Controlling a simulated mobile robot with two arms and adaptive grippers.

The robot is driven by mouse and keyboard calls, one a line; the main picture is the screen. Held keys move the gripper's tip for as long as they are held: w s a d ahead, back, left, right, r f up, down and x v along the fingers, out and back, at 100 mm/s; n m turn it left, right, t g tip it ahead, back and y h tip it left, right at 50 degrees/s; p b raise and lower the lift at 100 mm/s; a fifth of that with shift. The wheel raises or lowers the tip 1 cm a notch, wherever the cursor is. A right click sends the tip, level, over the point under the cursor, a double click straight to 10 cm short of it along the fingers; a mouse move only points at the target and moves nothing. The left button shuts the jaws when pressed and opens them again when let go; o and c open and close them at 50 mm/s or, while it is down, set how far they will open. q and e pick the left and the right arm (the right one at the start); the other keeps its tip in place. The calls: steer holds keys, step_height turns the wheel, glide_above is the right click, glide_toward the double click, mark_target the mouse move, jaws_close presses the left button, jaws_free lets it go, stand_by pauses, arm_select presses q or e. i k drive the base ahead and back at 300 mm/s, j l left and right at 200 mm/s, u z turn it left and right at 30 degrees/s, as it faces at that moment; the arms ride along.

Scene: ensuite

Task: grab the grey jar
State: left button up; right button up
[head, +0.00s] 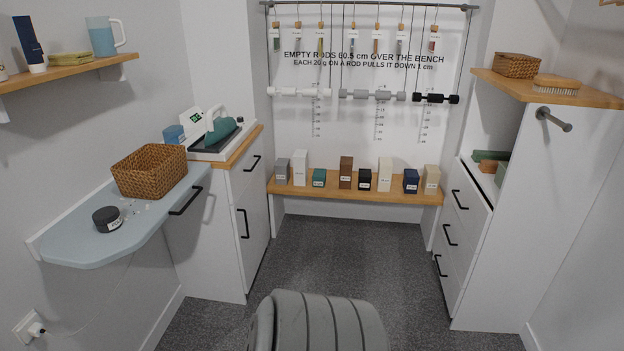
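A small round dark grey jar (107,218) with a pale label on its side stands on the light blue-grey counter (85,250) at the left. Small white bits lie scattered on the counter beside it. The label is too small to read. Neither of my grippers is in view.
A wicker basket (150,171) stands behind the jar on the same counter. A scale with a teal iron (221,128) sits on the cabinet beyond. Several boxes stand on the wooden bench (330,189) at the back. The carpet (352,250) in the middle is clear.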

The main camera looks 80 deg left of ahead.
mark_target(111, 228)
steer(key=u, duration=4)
steer(key=i+l+u, duration=0.2)
steer(key=l, duration=0.3)
steer(key=l+u, duration=0.15)
steer(key=l, duration=0.35)
steer(key=i+l+u, duration=0.2)
steer(key=l, duration=0.3)
